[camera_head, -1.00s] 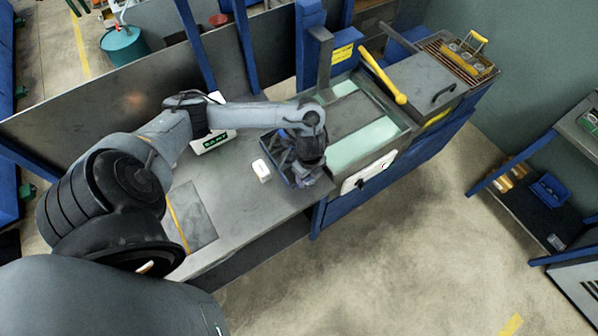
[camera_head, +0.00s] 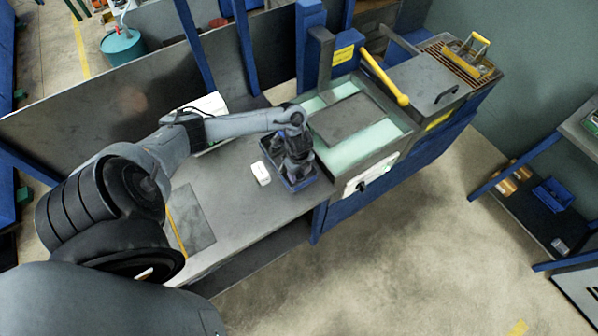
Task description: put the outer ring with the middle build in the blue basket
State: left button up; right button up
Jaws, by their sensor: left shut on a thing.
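A small blue basket (camera_head: 312,182) stands on the grey workbench, left of the grinder. My left gripper (camera_head: 296,174) points down into or just over this basket, and its arm comes in from the left. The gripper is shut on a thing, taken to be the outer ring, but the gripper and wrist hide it. Its build cannot be made out. Whether the fingers touch the basket cannot be told. My right gripper is not in view.
A white device (camera_head: 261,173) lies just left of the basket. The grinder table (camera_head: 362,143) with its yellow-handled lever (camera_head: 384,80) stands to the right. A larger display box (camera_head: 209,107) sits behind my arm. Another blue bin (camera_head: 553,194) is on the right shelf.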

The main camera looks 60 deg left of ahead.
pick_arm(q)
jog(key=shift+f, duration=0.1)
jog(key=o, duration=1.2)
